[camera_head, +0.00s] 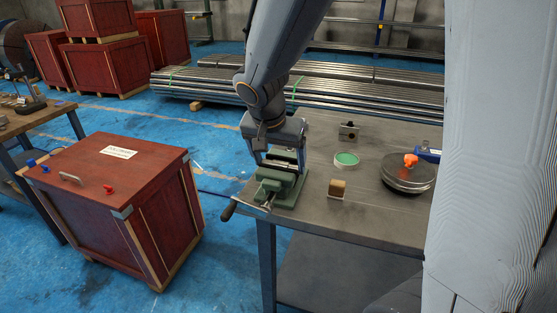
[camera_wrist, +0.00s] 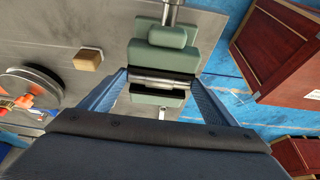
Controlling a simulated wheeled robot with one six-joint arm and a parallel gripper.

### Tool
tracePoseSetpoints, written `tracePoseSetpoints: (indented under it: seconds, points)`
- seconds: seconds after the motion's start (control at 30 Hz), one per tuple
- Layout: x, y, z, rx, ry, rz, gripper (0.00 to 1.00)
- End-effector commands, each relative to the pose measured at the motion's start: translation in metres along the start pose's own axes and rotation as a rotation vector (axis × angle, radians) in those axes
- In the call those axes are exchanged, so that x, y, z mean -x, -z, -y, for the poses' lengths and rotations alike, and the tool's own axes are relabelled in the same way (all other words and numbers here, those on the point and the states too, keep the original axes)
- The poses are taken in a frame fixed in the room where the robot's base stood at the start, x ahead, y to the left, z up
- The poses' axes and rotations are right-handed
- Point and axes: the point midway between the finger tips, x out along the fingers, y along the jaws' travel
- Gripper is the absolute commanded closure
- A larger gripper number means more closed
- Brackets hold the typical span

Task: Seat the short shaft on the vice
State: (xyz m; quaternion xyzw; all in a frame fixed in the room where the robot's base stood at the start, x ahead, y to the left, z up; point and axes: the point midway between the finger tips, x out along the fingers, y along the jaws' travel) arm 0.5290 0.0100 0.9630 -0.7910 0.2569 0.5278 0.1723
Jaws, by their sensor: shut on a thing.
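The green vice (camera_head: 283,199) stands at the left front corner of the grey workbench, its handle towards the front. My gripper (camera_head: 280,165) is directly over it, pointing down. In the wrist view the short shaft (camera_wrist: 163,80), a silver metal bar, lies crosswise between the two green jaw blocks of the vice (camera_wrist: 160,57). My gripper (camera_wrist: 162,77) is shut on the shaft, one finger near each end. I cannot tell whether the shaft rests on the vice or hangs slightly above it.
On the bench (camera_head: 390,210) are a small wooden block (camera_head: 337,188), a green-topped round tin (camera_head: 346,159), a dark metal block (camera_head: 348,131) and a round plate stack with an orange knob (camera_head: 408,175). A red crate (camera_head: 115,200) stands left, across a gap of blue floor.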

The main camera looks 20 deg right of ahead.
Motion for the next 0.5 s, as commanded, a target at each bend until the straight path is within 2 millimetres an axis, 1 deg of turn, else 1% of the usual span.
tracePoseSetpoints:
  seconds: [0.1,0.13,0.2,0.23,0.5]
  points:
    - [-0.0035,-0.001,0.0005,0.0,0.001,-0.001,0.54]
    - [-0.0029,-0.0008,0.0004,0.0,0.001,-0.001,0.15]
    - [-0.0023,-0.0007,0.0003,0.0,0.001,-0.001,0.03]
    - [-0.0023,-0.0008,0.0002,0.0,0.001,-0.001,0.0]
    - [0.0001,-0.0011,0.0,0.0,0.0,0.0,0.0]
